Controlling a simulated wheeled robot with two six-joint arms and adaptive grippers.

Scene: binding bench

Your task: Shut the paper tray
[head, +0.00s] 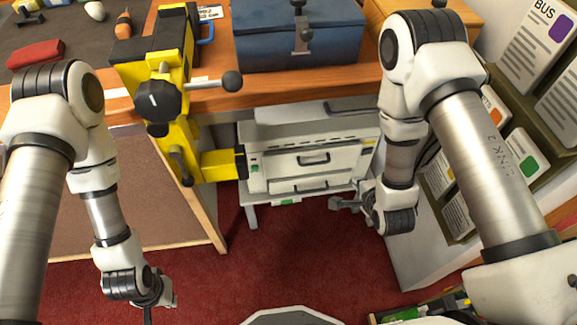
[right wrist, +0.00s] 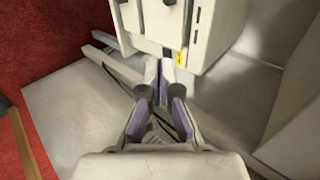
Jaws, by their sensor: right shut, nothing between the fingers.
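A pale grey printer (head: 258,150) stands on a low stand under the bench. Its front has a paper tray (head: 318,161) with a dark handle, and a second drawer front (head: 315,184) below it. I cannot tell how far either sticks out. My right gripper (head: 338,203) is shut and empty, low by the printer's right front corner. In the right wrist view its fingertips (right wrist: 161,72) are together just below the printer body (right wrist: 213,35); contact is unclear. My left gripper (head: 158,300) hangs over the red floor, away from the printer; its fingers are not clear.
A yellow clamp-like machine (head: 180,70) with black knobs hangs off the bench edge, left of the printer. A blue box (head: 300,48) sits above on the bench. A leaflet rack (head: 495,130) stands close on the right. Red floor (head: 290,245) before the printer is clear.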

